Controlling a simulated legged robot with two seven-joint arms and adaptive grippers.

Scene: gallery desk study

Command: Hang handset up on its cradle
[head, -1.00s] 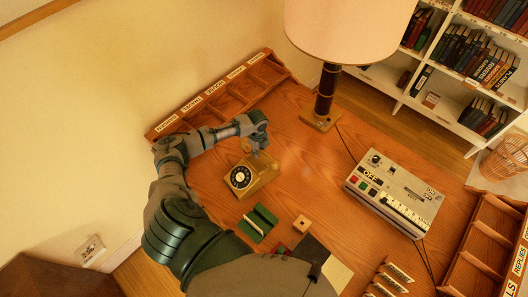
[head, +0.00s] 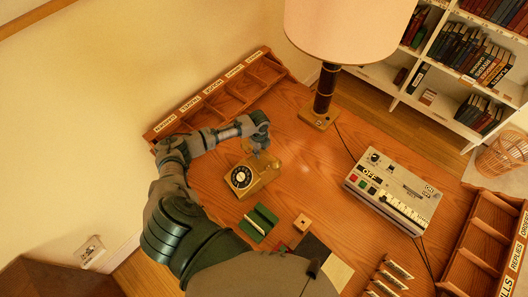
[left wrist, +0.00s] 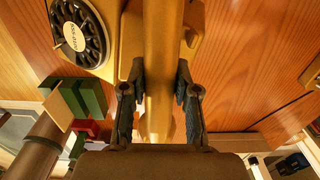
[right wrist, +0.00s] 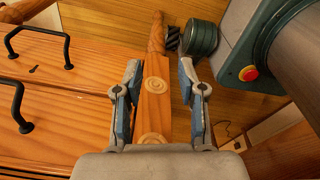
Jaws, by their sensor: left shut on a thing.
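The gold desk telephone (head: 243,179) with a black dial stands on the desk. Its dial also shows at the top left of the left wrist view (left wrist: 80,32). My left gripper (head: 262,148) is at the telephone's far right side in the head view. It is shut on the gold handset (left wrist: 160,75), whose bar runs between the fingers in the left wrist view. The handset is close over the telephone body; whether it touches the cradle I cannot tell. My right gripper (right wrist: 158,80) is open, with a wooden desk part behind its fingers, and is outside the head view.
A lamp (head: 321,105) stands behind the telephone. A grey answering machine (head: 393,190) is to the right. Labelled pigeonholes (head: 215,98) line the back left edge.

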